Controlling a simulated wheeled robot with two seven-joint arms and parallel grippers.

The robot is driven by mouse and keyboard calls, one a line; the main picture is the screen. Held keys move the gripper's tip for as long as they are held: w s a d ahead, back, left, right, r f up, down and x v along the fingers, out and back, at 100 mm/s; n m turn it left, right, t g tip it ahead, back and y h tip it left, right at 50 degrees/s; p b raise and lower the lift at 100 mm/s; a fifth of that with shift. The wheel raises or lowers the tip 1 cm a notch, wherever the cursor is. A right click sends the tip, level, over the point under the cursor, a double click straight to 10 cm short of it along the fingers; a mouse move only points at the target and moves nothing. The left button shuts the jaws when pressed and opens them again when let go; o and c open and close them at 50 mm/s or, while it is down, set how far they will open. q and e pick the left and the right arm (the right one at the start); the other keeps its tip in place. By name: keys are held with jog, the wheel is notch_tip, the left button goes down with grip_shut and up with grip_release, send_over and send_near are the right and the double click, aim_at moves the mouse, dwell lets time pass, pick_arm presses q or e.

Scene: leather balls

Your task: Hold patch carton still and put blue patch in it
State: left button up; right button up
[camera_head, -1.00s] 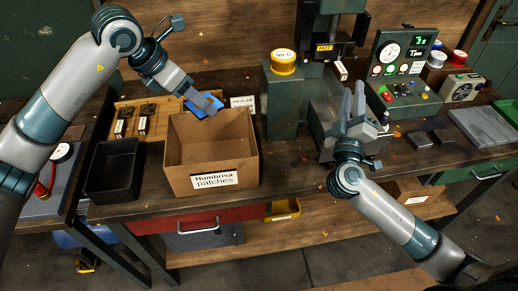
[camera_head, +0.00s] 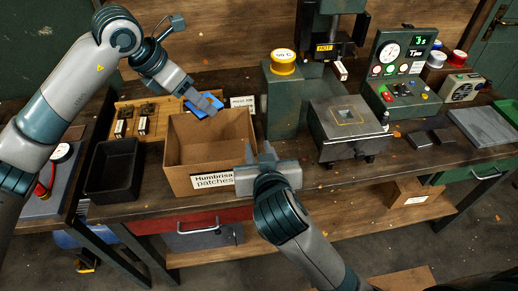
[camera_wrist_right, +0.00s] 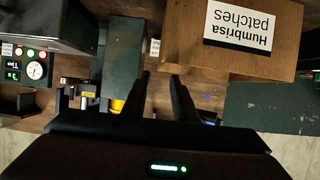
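The patch carton (camera_head: 182,172) is an open brown box labelled "Humbrisa patches", upright on the bench. My left gripper (camera_head: 206,104) is shut on the blue patch (camera_head: 196,106), over the carton's opening near its back rim. The fingers hide part of the patch. My right gripper (camera_head: 260,152) is open and empty at the carton's right front corner. In the right wrist view the two fingers (camera_wrist_right: 160,85) stand apart, with the carton (camera_wrist_right: 190,45) beside and beyond them. I cannot tell whether a finger touches it.
A black tray (camera_head: 114,170) stands left of the carton. A green post with a yellow-lidded tub (camera_head: 284,62) is behind my right gripper. A metal press block (camera_head: 345,128) and a control box (camera_head: 403,75) stand to the right.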

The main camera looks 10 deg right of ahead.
jog(key=shift+w, duration=0.1)
jog(key=shift+x, duration=5.95)
grip_shut()
